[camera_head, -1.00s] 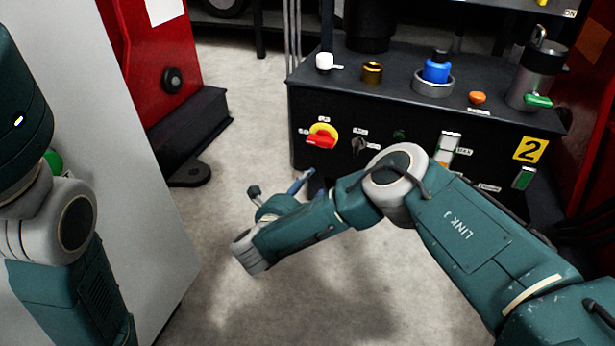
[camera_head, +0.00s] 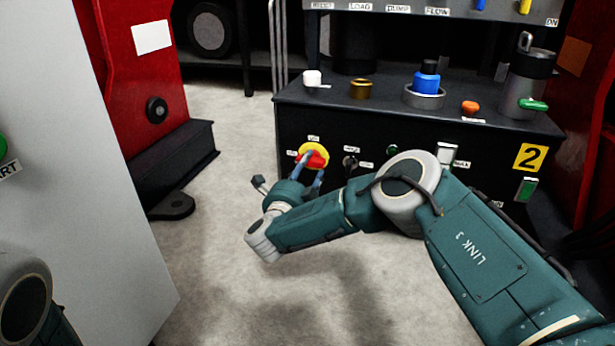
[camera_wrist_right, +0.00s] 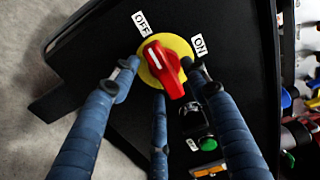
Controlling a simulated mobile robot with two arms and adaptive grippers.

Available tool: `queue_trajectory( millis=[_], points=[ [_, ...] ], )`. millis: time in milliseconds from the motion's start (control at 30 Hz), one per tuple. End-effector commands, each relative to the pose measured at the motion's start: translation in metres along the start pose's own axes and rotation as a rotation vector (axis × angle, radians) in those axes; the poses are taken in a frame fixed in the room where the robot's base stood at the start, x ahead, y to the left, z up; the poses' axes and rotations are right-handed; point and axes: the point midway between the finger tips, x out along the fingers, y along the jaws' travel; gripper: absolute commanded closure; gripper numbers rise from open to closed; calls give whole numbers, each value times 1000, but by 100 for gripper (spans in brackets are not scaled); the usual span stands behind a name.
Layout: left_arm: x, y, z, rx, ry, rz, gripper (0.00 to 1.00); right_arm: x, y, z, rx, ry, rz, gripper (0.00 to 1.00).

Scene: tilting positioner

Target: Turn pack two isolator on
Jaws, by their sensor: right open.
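My left gripper is out of view.
Beside the isolator are a small black switch (camera_head: 350,162) and a green button (camera_wrist_right: 208,143). A blue-capped item (camera_head: 427,82), an orange knob (camera_head: 470,107) and a flask (camera_head: 527,85) stand on the cabinet. A pale panel (camera_head: 80,150) and red machine (camera_head: 125,60) are at left.

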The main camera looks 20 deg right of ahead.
Motion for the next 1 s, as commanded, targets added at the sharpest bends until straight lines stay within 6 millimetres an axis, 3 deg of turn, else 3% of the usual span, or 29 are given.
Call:
queue_trajectory(
  millis=[300, 533, 567, 1000],
  points=[
    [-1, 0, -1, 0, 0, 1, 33, 4, -1, 0, 0, 0, 0, 54],
    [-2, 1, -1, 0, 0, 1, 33, 3, -1, 0, 0, 0, 0, 98],
    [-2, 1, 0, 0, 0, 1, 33, 3, -1, 0, 0, 0, 0, 100],
    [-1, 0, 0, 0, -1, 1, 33, 3, 0, 1, 87, 0, 1, 100]
  ],
)
